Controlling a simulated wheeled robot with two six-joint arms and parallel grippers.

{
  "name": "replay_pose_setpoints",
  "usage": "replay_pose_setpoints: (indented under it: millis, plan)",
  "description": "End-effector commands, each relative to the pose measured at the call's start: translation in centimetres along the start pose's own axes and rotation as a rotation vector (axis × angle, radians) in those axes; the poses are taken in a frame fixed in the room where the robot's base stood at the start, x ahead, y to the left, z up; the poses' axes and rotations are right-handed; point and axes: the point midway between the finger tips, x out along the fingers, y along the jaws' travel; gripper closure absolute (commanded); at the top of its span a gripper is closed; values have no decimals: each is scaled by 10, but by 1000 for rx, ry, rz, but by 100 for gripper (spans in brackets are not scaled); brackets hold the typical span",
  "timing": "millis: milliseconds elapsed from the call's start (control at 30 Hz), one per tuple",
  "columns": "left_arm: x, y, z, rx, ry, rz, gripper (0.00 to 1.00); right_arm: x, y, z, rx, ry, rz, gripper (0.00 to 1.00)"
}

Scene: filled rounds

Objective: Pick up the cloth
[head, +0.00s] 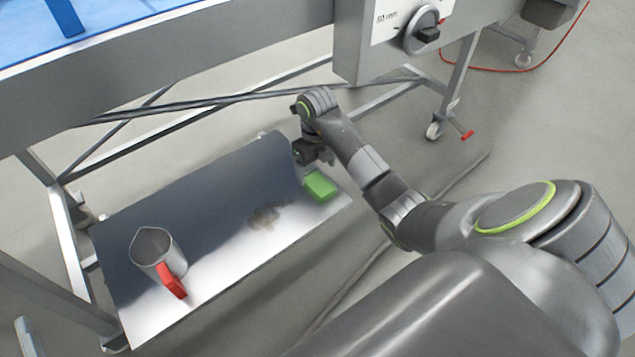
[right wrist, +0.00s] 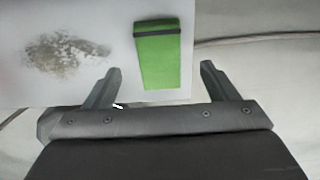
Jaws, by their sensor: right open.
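The cloth (head: 320,186) is a green folded block lying near the right end of a shiny metal shelf (head: 215,255). In the right wrist view the cloth (right wrist: 160,58) has a dark band across its upper part and sits ahead of the fingers, between their lines. My right gripper (head: 318,158) is just above and behind the cloth in the head view. In the right wrist view my right gripper (right wrist: 160,85) is open, its fingers wide apart with nothing between them. My left gripper does not show.
A grey smudge (head: 268,214) marks the shelf left of the cloth. A metal jug (head: 152,247) with a red handle stands at the shelf's left. A machine frame with a dial (head: 424,34) overhangs the shelf's back. Bare floor lies right of the shelf.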

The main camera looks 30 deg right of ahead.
Motion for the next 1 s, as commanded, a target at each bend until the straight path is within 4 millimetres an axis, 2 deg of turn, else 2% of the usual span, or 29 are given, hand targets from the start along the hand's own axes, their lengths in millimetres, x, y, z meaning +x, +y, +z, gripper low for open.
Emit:
replay_pose_setpoints:
  millis: [267,600,800,1000]
  plan:
    - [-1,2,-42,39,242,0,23,19,1,-3,0,2,1,20]
    - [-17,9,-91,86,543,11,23,41,1,-4,0,2,1,20]
    - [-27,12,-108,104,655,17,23,48,1,-4,1,1,0,20]
    - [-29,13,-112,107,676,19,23,49,1,-4,0,1,0,20]
